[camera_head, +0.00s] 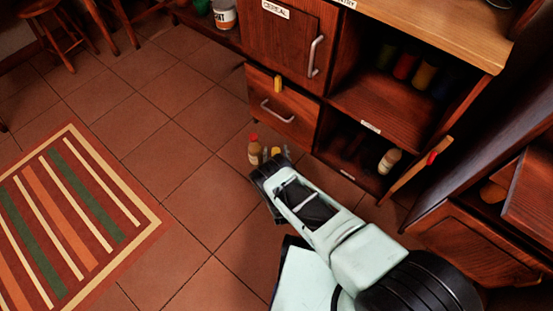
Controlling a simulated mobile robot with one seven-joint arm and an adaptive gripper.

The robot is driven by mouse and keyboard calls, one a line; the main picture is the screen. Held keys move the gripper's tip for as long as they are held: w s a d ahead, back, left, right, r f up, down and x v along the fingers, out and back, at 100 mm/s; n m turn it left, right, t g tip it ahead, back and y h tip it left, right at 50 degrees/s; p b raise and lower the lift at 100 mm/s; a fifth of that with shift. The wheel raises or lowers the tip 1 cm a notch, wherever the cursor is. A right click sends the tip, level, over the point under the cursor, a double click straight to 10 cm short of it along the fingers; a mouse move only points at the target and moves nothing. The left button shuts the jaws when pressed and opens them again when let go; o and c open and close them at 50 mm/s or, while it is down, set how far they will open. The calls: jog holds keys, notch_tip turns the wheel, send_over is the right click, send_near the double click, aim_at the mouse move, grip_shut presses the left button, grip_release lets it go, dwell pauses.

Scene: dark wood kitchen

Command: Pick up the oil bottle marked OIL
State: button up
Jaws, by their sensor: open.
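A small bottle with a red cap and a tan body (254,152) stands upright on the tiled floor in front of the drawer cabinet. Small yellow items (275,152) are right beside it, partly hidden by my gripper. Another bottle, pale with a light label (389,161), stands in the lower open shelf to the right. I cannot read OIL on any bottle from here. My gripper (267,173) is open, low over the floor, just below the red-capped bottle in the picture. Its fingertips are dark and hard to separate, and I cannot tell whether they touch anything.
The drawer cabinet (283,108) and open shelves (385,109) stand behind and right. A striped rug (150,228) lies left. Tiled floor between is clear; stools (50,30) stand far left.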

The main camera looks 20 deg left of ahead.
jog(key=shift+w+a+f, duration=0.1)
jog(key=shift+w+a, duration=0.1)
jog(key=shift+w, duration=0.15)
jog(key=shift+c, duration=0.6)
grip_shut()
